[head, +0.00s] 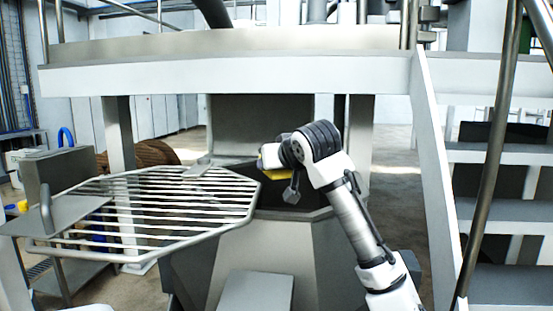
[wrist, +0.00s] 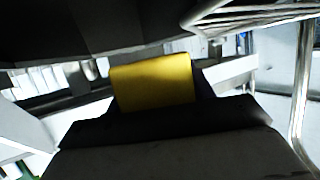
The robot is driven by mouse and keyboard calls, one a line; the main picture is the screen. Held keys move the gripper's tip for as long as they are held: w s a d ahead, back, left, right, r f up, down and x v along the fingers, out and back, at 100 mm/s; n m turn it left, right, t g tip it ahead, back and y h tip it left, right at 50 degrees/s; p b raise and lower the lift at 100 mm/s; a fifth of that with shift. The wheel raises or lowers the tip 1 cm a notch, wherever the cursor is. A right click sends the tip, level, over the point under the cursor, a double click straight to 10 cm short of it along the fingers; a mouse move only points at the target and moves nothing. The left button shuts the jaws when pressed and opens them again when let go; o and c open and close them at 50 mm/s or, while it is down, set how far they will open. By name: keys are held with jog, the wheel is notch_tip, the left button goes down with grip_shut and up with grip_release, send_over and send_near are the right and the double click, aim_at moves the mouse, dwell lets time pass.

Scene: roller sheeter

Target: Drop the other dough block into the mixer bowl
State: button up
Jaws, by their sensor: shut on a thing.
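The yellow dough block (head: 275,174) shows in the head view just under the end of my arm, partly hidden by it. In the wrist view the yellow dough block (wrist: 152,82) sits in the middle, against a dark surface. My gripper (head: 268,160) is shut on this block. The mixer bowl (head: 296,214) is the grey many-sided vessel in the middle of the head view, with a dark opening. My gripper and the block are over or near this opening; the exact height cannot be told. The inside of the bowl is hidden, and no other dough block is visible.
A barred metal grate (head: 150,228) extends left of the bowl, close to my gripper. A pale platform beam (head: 230,76) crosses behind and above. Metal stairs (head: 500,213) with a rail stand at the right. Open floor shows in the back.

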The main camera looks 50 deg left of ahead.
jog(key=o, duration=1.2)
jog(key=shift+d, duration=0.1)
jog(key=b+v, duration=0.5)
jog(key=v, duration=0.8)
jog(key=shift+s+d+r, duration=0.2)
jog(key=shift+d, duration=0.1)
jog(key=shift+f, duration=0.1)
